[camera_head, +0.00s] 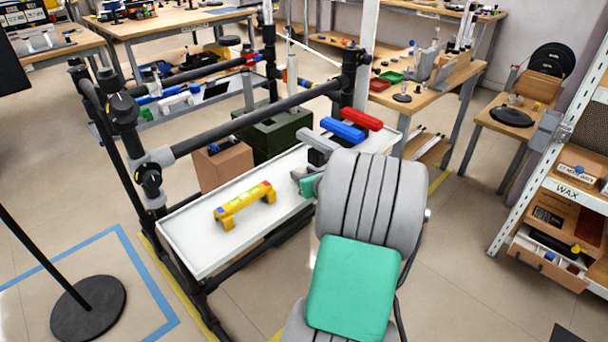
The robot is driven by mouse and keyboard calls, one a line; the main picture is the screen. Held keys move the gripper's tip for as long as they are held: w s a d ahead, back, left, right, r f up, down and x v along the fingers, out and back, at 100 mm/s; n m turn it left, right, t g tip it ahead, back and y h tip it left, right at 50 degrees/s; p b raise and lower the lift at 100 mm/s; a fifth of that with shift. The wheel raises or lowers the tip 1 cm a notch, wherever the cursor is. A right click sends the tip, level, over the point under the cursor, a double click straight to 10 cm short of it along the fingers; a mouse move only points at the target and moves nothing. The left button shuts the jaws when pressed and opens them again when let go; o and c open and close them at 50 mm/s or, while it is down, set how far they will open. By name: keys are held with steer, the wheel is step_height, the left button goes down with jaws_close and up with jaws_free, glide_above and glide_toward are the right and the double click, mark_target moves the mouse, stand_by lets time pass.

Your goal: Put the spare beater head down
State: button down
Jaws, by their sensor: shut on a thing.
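My arm fills the lower right, with grey joints and a green cover. Its end reaches over the right half of a white tray-topped bench (200,252). My gripper (318,157) shows only in part there, as dark and grey parts beside a small green piece. A yellow bracket-shaped piece (244,205) with coloured marks stands apart on the left half of the tray.
A blue bar (343,130) and a red bar (361,118) lie near the tray's far end. A black pipe rail (250,122) runs along the bench's far side. A dark green crate (275,133) stands behind. White tray surface is clear around the yellow piece.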

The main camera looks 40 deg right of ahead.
steer(key=c, duration=0.9)
jaws_free()
